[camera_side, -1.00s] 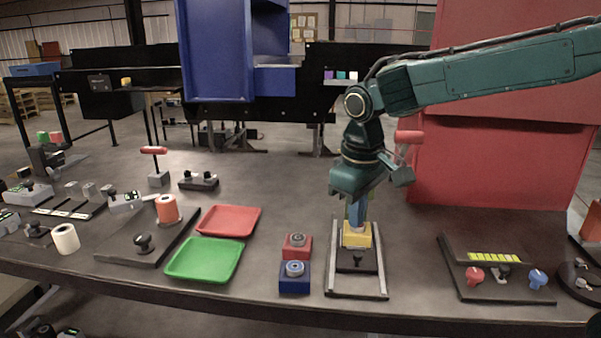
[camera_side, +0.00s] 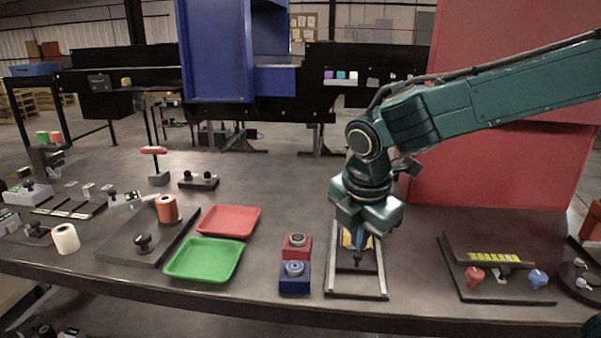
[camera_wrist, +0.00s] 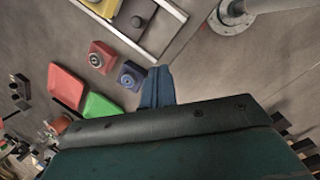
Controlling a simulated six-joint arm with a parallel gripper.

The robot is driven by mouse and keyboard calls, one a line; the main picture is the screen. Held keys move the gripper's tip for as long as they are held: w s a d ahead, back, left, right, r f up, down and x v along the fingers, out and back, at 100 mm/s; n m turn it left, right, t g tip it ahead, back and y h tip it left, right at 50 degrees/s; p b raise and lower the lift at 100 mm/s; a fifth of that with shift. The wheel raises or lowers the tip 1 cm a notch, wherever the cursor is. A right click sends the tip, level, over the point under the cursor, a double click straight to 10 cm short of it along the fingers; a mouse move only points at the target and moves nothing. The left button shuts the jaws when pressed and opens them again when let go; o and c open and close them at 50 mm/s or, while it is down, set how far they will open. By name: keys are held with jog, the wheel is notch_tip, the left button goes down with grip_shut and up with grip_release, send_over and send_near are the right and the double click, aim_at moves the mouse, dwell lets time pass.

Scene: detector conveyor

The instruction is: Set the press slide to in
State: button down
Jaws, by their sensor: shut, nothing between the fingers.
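In the side view the yellow block (camera_side: 347,238) is partly hidden behind my gripper (camera_side: 360,245). My gripper points down over the slide, its blue fingers shut and empty. Whether the fingers touch anything is unclear.
A red button box (camera_side: 297,245) and a blue button box (camera_side: 294,277) stand left of the rails. Green (camera_side: 205,259) and red (camera_side: 229,221) trays lie further left. A dark panel with red and blue knobs (camera_side: 495,270) is at right. Bare table lies between rails and panel.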

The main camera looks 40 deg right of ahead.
jog(key=n, duration=0.3)
jog(key=s+n, duration=0.1)
jog(key=n, duration=0.1)
jog(key=n+t, duration=0.1)
jog(key=n, duration=0.2)
jog(key=shift+s+a+f+n+h, duration=0.2)
jog(key=shift+s+a+n+h, duration=0.1)
jog(key=shift+s+h, duration=0.1)
send_near(356, 270)
jog(key=f, duration=0.1)
jog(key=s+a+f, duration=0.1)
jog(key=s+f, duration=0.1)
jog(key=shift+a+f, duration=0.3)
jog(key=shift+f, duration=0.05)
jog(key=shift+w+d+f, duration=0.1)
jog(key=shift+w+d, duration=0.8)
jog(key=shift+w, duration=0.1)
jog(key=shift+w+d, duration=0.5)
jog(key=shift+w, duration=0.05)
jog(key=shift+w+d, duration=1.75)
